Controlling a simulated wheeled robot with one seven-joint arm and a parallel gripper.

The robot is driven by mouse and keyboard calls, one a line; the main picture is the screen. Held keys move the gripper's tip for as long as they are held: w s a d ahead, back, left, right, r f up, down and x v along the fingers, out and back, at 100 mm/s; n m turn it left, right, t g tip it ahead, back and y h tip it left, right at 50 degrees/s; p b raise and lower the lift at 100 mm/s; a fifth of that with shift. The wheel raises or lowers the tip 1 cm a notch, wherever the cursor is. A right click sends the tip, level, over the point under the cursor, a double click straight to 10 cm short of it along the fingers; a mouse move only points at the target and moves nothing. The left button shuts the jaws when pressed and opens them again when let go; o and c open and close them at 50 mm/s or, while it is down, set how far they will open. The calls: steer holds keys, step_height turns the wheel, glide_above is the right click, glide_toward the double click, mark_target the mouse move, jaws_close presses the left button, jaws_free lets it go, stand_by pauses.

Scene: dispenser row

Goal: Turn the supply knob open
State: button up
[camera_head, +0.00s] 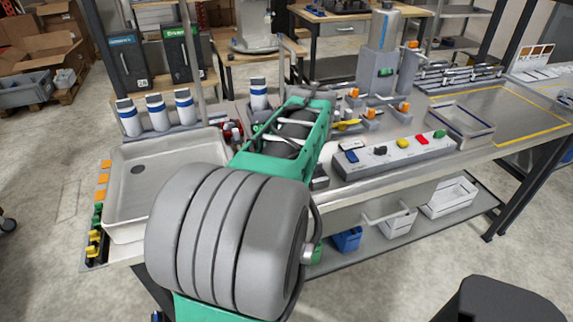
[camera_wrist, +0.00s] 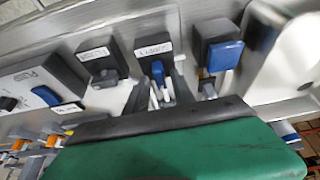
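In the wrist view, a dark box with an upside-down label, blurred but seeming to read SUPPLY, carries a blue lever knob (camera_wrist: 158,71). My gripper (camera_wrist: 161,91) is close to it, with pale fingers on either side of the knob and gaps showing between them. It looks open, and I cannot see either finger touching the knob. In the head view my green arm end (camera_head: 290,135) reaches over the bench's back part and hides the knob and fingertips.
Beside the knob stand another labelled dark box (camera_wrist: 100,65) and a box with a larger blue knob (camera_wrist: 222,55). A grey sink tray (camera_head: 128,190) is left of my arm, with white bottles (camera_head: 157,112) behind it. A button panel (camera_head: 395,155) lies to the right.

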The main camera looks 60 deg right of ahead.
steer(key=shift+o, duration=0.3)
steer(key=v, duration=0.7)
steer(key=shift+r, duration=0.4)
steer(key=shift+s+a, duration=0.1)
steer(key=shift+s, duration=0.05)
